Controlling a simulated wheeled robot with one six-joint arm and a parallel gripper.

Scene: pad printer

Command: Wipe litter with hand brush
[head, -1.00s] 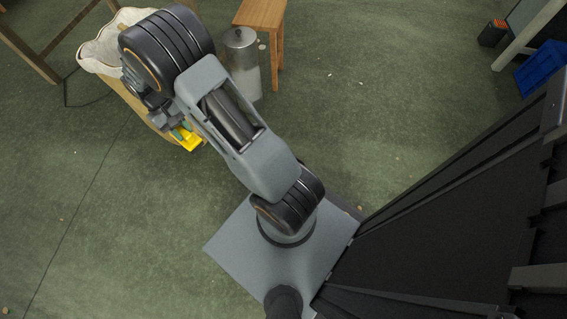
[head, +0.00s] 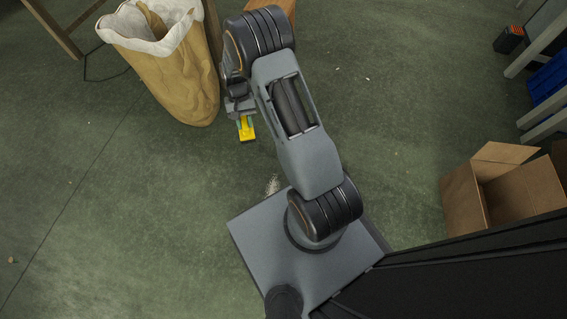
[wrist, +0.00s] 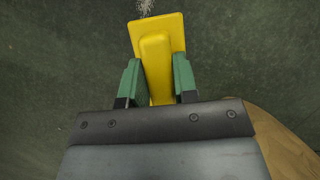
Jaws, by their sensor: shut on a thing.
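The yellow hand brush (head: 247,129) is held in my gripper (head: 241,112), above the green floor. In the wrist view its yellow block and handle (wrist: 156,45) lie between the two green fingers of my gripper (wrist: 158,78), which is shut on the handle. The bristles are hidden beneath the block. A small patch of pale, crumb-like litter (head: 272,185) lies on the floor close to the edge of my base, apart from the brush. In the wrist view the litter (wrist: 146,7) shows at the top edge, just beyond the brush's far end.
A large tan sack with a white lining (head: 172,75) stands at the upper left, close to my gripper. An open cardboard box (head: 500,190) is at the right. A blue crate (head: 549,75) and a small dark container (head: 508,40) are at the upper right. The left floor is mostly clear.

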